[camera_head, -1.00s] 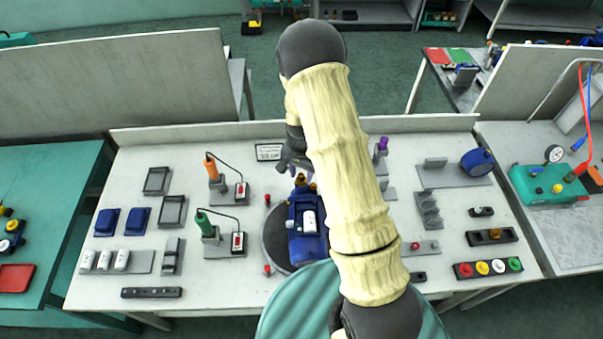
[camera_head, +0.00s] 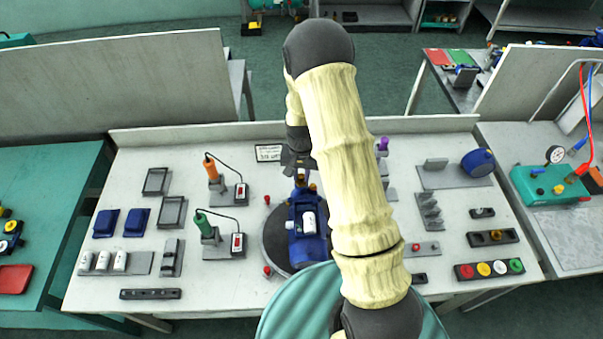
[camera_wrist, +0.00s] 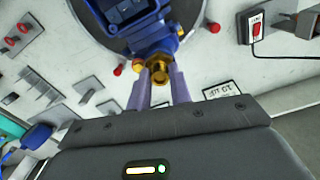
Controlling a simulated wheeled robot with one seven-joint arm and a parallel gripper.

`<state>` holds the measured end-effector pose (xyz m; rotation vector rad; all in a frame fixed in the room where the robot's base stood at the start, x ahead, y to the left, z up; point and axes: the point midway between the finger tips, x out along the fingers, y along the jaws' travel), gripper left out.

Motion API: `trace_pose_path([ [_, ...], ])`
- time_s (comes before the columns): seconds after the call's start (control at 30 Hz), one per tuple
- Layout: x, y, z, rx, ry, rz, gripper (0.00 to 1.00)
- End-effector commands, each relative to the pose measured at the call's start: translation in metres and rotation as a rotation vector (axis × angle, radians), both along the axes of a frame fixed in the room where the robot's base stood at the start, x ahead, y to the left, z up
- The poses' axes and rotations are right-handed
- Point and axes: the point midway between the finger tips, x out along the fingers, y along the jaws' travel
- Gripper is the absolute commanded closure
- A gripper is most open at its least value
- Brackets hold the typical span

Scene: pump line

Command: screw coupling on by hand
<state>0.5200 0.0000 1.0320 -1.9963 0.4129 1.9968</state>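The blue pump (camera_head: 305,250) sits on a dark round plate (camera_head: 275,240) at the middle of the bench. It also shows at the top of the wrist view (camera_wrist: 150,38). A brass coupling (camera_wrist: 159,77) is at the pump's port, on the side towards the back of the bench. My gripper (camera_wrist: 159,70) has its two pale purple fingers on either side of the coupling, and they appear to touch it. In the head view my gripper (camera_head: 300,172) is over the pump's far end, partly covered by my arm. The coupling's thread is hidden.
Orange (camera_head: 212,170) and green (camera_head: 204,224) handled tools with cables stand left of the pump. Small red knobs (camera_head: 267,199) flank the plate. Grey holders (camera_head: 429,208) and a row of coloured buttons (camera_head: 489,268) lie to the right. A low back panel (camera_head: 200,133) edges the bench.

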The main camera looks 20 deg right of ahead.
Motion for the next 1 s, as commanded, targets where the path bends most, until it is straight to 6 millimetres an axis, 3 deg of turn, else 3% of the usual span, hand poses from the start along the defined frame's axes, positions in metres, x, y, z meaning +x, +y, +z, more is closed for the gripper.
trace_pose_path([
  [0.17, -0.0001, -0.0002, 0.0001, -0.001, 0.0, -0.045, 1.0],
  [0.4, -0.0001, -0.0002, 0.0004, -0.001, 0.001, -0.298, 1.0],
  [0.97, 0.0001, -0.0001, 0.0, 0.0, -0.001, -0.403, 1.0],
  [1.0, 0.0001, -0.0001, 0.0, 0.0, -0.001, -0.403, 0.72],
])
